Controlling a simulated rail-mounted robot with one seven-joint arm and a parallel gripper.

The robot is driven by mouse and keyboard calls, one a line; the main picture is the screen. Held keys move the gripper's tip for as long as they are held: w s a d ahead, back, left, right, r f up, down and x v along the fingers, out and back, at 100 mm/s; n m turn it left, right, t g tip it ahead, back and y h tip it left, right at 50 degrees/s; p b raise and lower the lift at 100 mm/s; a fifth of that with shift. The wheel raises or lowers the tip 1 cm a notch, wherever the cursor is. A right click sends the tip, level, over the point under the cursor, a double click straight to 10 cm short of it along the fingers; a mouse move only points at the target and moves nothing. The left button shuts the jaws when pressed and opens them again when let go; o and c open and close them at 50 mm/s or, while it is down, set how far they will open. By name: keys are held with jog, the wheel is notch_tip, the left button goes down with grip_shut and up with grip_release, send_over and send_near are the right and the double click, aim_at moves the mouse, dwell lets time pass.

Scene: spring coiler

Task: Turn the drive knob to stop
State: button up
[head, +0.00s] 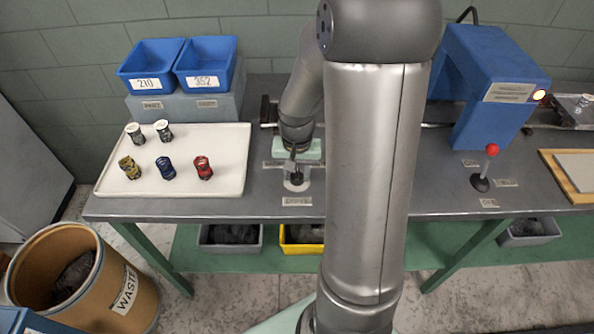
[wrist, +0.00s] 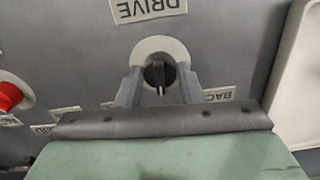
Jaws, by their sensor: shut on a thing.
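The drive knob (wrist: 160,75) is a small black knob with a white pointer line, set on a round pale plate in the wrist view. A label reading DRIVE (wrist: 147,8) is beside it. The pointer line points toward the bottom of that picture. My gripper (wrist: 159,82) has its two grey fingers on either side of the knob, shut on it. In the head view the knob (head: 297,178) shows on its pale base, under my gripper (head: 296,160). Labels by the knob are partly hidden by my gripper, and one begins BAC.
A white tray (head: 108,188) with several small coloured coils is left of the knob. Two blue bins (head: 150,66) stand behind it. A red-topped lever (head: 492,150) and a blue machine (head: 495,75) are at the right. A red button (wrist: 10,96) shows in the wrist view.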

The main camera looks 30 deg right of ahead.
aim_at(297, 173)
jog(key=shift+n, duration=0.4)
jog(key=o, duration=1)
notch_tip(297, 173, up, 18)
jog(key=shift+f, duration=0.25)
jog(key=s+a+f+n, duration=0.3)
jog(key=s+a, duration=0.3)
jog(key=s, duration=0.1)
jog(key=s+a+f+n, duration=0.3)
jog(key=s+a, duration=0.3)
jog(key=s, duration=0.1)
jog(key=shift+s+a, duration=0.2)
jog(key=shift+s, duration=0.15)
